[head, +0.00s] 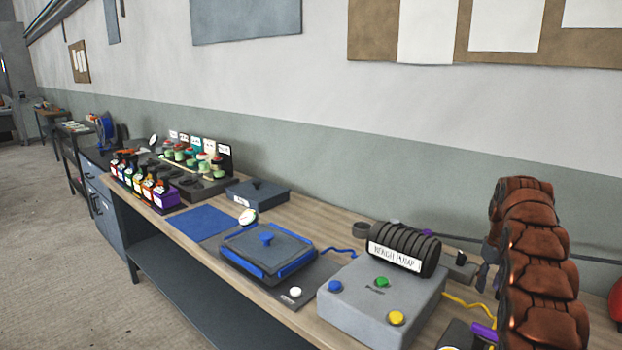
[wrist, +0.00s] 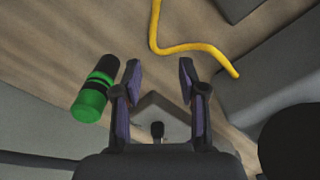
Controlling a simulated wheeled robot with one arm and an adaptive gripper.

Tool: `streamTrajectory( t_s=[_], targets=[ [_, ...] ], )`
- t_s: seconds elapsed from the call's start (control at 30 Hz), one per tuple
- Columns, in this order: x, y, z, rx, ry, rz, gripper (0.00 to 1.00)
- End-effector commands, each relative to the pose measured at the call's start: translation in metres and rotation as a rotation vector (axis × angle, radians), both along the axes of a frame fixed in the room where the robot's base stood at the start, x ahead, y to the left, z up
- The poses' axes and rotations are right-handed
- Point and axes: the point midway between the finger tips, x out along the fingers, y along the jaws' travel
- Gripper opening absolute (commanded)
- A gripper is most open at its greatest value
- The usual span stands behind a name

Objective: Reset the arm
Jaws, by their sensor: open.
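My gripper (wrist: 159,68) is open and empty in the wrist view, its two purple-padded fingers apart above the wooden bench. A green and black cylinder (wrist: 95,90) lies just left of the left finger, apart from it as far as I can tell. A small grey block with a black knob (wrist: 157,130) shows below, between the fingers. In the head view my copper-brown arm (head: 540,255) stands at the right edge; its gripper is mostly hidden or cut off there.
A yellow hose (wrist: 190,47) runs near the fingers. A blue-edged lidded tray (head: 265,251), blue mat (head: 201,222) and several bottles (head: 140,180) stand further left.

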Motion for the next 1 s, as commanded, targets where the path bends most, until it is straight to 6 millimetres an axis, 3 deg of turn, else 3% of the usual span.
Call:
streamTrajectory(
  t_s=[0.57,1.0],
  targets=[
    [-0.022,0.050,0.036,0.003,0.017,-0.005,0.42],
    [-0.088,0.126,0.081,0.007,0.048,-0.027,0.42]
  ],
)
